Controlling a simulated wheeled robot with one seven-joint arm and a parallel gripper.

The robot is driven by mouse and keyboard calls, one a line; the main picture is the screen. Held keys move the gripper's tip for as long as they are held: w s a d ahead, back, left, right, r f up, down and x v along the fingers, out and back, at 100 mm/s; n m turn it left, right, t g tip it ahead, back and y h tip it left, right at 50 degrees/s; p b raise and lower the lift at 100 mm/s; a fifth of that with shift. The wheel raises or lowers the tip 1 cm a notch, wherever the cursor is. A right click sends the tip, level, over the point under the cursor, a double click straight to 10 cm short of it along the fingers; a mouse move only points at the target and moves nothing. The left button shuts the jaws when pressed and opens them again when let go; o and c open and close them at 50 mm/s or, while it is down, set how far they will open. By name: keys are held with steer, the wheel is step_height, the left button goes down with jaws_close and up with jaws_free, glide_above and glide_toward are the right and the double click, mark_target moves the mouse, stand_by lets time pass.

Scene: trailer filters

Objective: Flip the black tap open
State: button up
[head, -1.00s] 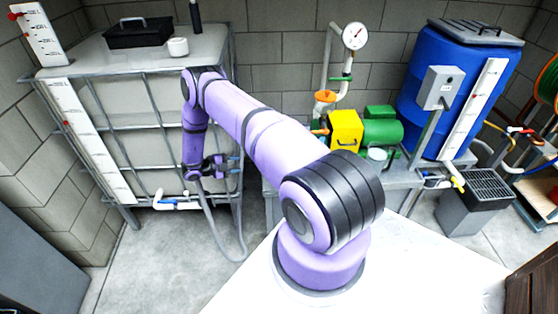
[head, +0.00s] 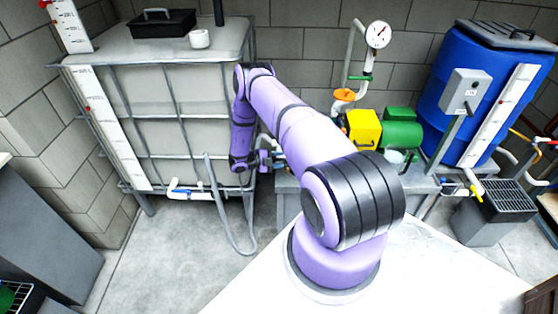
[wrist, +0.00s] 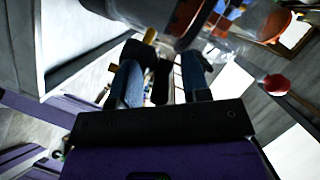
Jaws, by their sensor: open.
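My gripper (head: 280,157) is beside the right front post of the white tank, near the left end of the grey bench. In the wrist view the two blue-grey fingers of my gripper (wrist: 160,82) are apart. Dark parts show between and beyond the fingers, with a yellow-tipped piece (wrist: 150,36) just past them; I cannot tell whether any of it is the black tap. In the head view a small black handle-like piece (head: 412,160) shows by the blue barrel's foot, too small to identify. My arm hides part of the bench's left end.
The white caged tank (head: 165,100) stands left, with a blue-handled tap (head: 175,184) low on its front and a grey hose (head: 222,215) hanging. A yellow box (head: 363,128), green pump (head: 402,134) and blue barrel (head: 440,105) stand right. A red knob (wrist: 277,84) shows in the wrist view.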

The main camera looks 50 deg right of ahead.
steer(key=shift+d, duration=0.15)
steer(key=shift+c, duration=0.4)
jaws_close()
steer(key=shift+s+n+t, duration=0.1)
steer(key=shift+n+t, duration=0.3)
steer(key=shift+t, duration=0.1)
steer(key=shift+s+a+n+t+y, duration=0.2)
steer(key=shift+s+n+t+y, duration=0.7)
steer(key=shift+n+t, duration=2.25)
steer(key=shift+s+a+n+t+y, duration=0.2)
steer(key=shift+s+n+t+y, duration=0.7)
steer(key=shift+n+t, duration=2.25)
steer(key=shift+s+a+n+t+y, duration=0.2)
steer(key=shift+s+n+t+y, duration=0.65)
steer(key=shift+n+t, duration=2.25)
steer(key=shift+m+t, duration=0.7)
steer(key=shift+t, duration=0.2)
